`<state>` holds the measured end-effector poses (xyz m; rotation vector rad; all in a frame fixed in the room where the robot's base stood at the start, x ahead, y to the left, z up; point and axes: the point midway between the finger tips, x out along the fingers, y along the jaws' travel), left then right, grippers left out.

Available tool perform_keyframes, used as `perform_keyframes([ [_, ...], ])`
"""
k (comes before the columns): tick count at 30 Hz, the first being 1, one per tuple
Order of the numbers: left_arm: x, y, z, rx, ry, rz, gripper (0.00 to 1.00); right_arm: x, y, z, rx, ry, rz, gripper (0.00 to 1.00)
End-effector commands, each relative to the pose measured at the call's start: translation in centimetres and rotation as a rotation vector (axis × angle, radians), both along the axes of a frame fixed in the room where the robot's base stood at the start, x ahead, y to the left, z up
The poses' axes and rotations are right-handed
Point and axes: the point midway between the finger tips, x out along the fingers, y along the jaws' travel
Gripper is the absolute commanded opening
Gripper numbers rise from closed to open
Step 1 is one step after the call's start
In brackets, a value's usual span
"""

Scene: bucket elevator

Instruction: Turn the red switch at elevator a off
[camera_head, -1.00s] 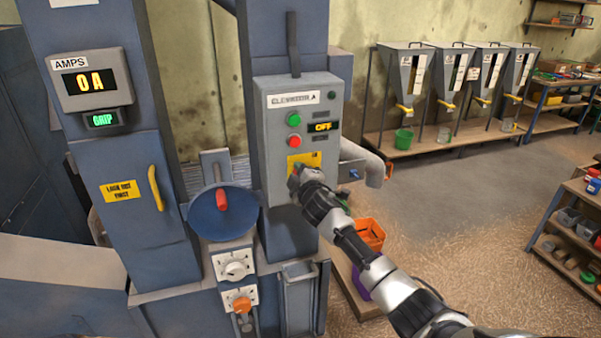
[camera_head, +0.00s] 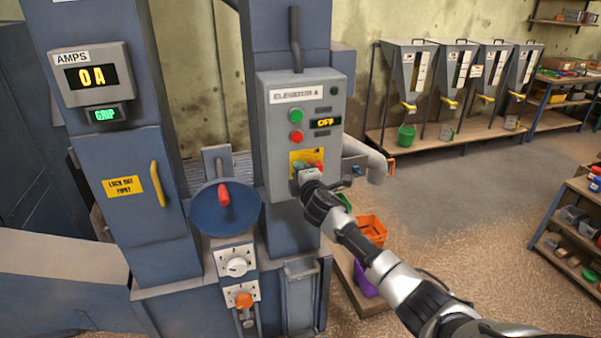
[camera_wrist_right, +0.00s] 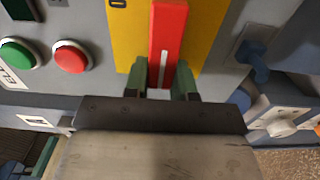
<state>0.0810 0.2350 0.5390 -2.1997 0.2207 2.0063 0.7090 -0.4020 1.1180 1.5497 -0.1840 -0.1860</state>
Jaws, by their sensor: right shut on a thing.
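The grey control box (camera_head: 268,132) labelled ELEVATOR A stands on the blue column. Its display (camera_head: 326,122) reads OFF. Below it is a yellow plate (camera_head: 301,155) carrying the red switch, whose handle (camera_wrist_right: 168,35) shows clearly in the right wrist view. The handle lies crosswise on the box, seen through the head view. My right gripper (camera_wrist_right: 162,80) is shut on the near end of the red handle, its green fingers on either side. In the head view the gripper (camera_head: 308,172) covers part of the switch. My left gripper is in neither view.
A green button (camera_head: 296,116) and a red button (camera_head: 296,136) sit above the plate. A blue handwheel (camera_head: 226,208) stands left. The amps display (camera_head: 90,77) reads 0 A. An orange crate (camera_head: 370,229) is below my arm.

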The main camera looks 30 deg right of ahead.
Motion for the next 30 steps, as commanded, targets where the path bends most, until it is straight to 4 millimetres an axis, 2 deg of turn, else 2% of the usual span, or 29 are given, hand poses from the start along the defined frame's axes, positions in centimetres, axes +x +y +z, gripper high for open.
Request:
perform_keyframes([
  [5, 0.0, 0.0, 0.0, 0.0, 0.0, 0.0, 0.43, 0.0, 0.0, -0.2, -0.005, 0.003, 0.001, 0.02],
  [6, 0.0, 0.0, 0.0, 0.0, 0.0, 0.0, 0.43, 0.0, 0.0, -0.2, -0.005, 0.003, 0.001, 0.27],
  [11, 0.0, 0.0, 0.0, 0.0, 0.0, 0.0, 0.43, 0.0, 0.0, -0.1, -0.003, 0.003, 0.001, 0.51],
  [22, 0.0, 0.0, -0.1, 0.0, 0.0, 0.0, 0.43, -0.5, 0.1, -0.1, -0.002, 0.001, 0.001, 0.51],
  [26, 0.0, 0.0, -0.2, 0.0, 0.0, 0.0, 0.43, -2.0, 0.4, -0.2, -0.004, 0.001, 0.001, 0.51],
  [30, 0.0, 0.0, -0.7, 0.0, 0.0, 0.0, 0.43, -4.4, 1.0, -0.3, -0.005, 0.001, 0.003, 0.51],
])
